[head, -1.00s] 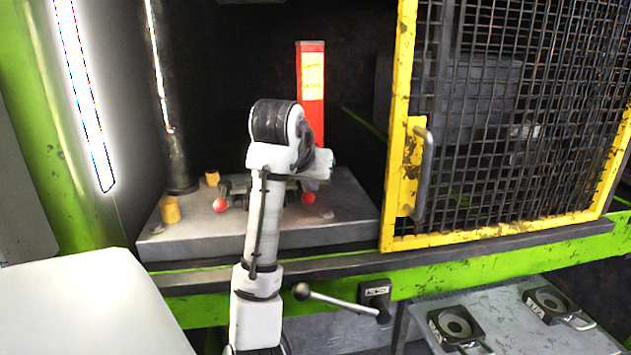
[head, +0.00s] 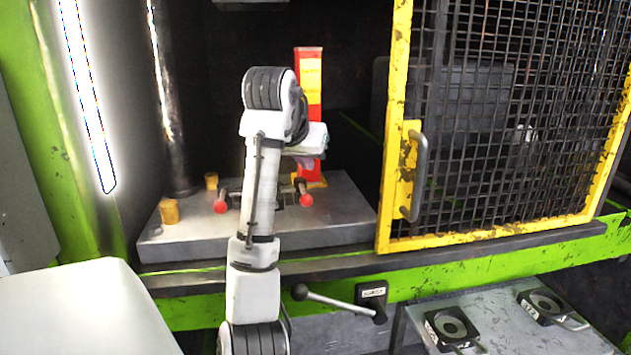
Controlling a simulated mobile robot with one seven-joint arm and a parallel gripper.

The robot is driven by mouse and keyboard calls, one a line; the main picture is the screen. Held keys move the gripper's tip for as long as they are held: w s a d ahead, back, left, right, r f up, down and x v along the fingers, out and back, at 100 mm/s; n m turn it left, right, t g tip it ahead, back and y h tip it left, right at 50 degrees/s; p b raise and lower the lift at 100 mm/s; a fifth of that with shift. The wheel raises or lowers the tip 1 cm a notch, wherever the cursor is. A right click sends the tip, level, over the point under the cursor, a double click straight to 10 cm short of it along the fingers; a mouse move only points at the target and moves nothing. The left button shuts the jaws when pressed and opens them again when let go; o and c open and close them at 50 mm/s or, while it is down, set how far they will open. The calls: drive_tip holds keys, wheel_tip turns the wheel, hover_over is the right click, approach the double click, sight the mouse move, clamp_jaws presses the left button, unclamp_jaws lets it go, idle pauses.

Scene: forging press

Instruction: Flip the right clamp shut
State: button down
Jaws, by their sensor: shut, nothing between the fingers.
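The right clamp (head: 303,189) stands on the grey press bed and shows as a short dark lever with a red knob, its lever pointing toward me. The left clamp (head: 221,200) shows a like dark lever and red knob, on the other side of my arm. My gripper (head: 309,163) is small and partly hidden below the white wrist; it is shut and empty, a little above the right clamp and apart from its knob. My arm hides the middle of the bed between the clamps, and the clamp bases are hard to make out.
A red post (head: 309,85) with a yellow label stands behind my wrist. A yellow-framed mesh door (head: 395,150) stands to the right. Yellow pegs (head: 169,211) and a metal column are at the left. A lever (head: 335,302) sticks out below the bed's front edge.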

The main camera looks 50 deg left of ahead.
drive_tip(key=shift+s+a+r, duration=0.3)
drive_tip(key=shift+s+r, duration=0.25)
drive_tip(key=shift+r, duration=0.2)
drive_tip(key=shift+s+a+r, duration=0.25)
drive_tip(key=shift+s+r, duration=0.25)
drive_tip(key=shift+r, duration=0.25)
